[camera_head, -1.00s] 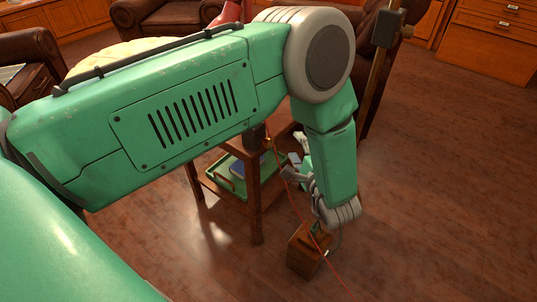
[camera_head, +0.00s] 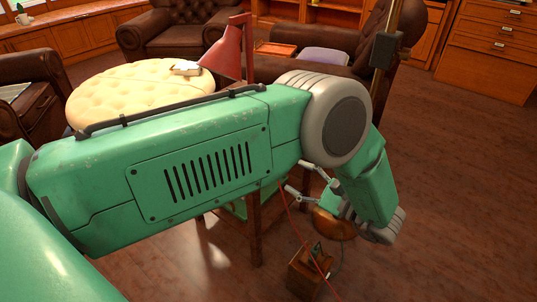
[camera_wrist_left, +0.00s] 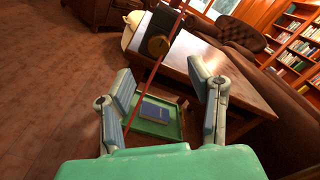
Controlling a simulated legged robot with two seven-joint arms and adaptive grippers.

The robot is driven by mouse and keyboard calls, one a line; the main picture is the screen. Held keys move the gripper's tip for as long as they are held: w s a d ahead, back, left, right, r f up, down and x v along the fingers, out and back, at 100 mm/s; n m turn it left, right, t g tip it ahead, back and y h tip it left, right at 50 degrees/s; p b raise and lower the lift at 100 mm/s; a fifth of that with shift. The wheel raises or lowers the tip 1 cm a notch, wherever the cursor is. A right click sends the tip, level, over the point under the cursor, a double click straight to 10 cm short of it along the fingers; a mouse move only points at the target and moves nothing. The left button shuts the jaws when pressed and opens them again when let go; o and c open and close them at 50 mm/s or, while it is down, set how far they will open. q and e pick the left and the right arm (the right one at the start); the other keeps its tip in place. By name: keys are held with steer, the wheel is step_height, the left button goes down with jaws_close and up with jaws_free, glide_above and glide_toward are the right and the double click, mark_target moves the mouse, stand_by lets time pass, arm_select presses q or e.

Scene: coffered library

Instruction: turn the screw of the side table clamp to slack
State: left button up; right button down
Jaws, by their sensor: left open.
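My left gripper (camera_head: 308,180) is partly behind its own arm in the head view, with its fingers spread and nothing seen between them. In the left wrist view its two fingers (camera_wrist_left: 163,103) stand wide apart. Beyond them is the wooden side table (camera_wrist_left: 235,82). A dark block with a round brass face (camera_wrist_left: 157,44) is at the table's near end and looks like the clamp; it is beyond the fingertips, apart from them. My arm hides the clamp and the tabletop in the head view. My right gripper is not in view.
A red cord (camera_head: 302,238) crosses near the gripper. A wooden box (camera_head: 308,277) stands on the floor below a rounded copper-coloured thing (camera_head: 335,225). A green tray (camera_wrist_left: 172,130) with a blue book (camera_wrist_left: 155,113) lies on the lower shelf. A cream ottoman (camera_head: 120,95) stands behind my arm.

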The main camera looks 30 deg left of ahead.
arm_select(q)
steer(key=a, duration=0.3)
steer(key=a+b, duration=0.1)
steer(key=a, duration=0.5)
steer(key=shift+w+a+f+b, duration=0.25)
steer(key=shift+w+a+b, duration=0.05)
steer(key=shift+w+b, duration=0.1)
steer(key=shift+d, duration=0.15)
steer(key=shift+d+r, duration=0.1)
steer(key=shift+c, duration=1.3)
steer(key=c, duration=0.7)
jaws_close()
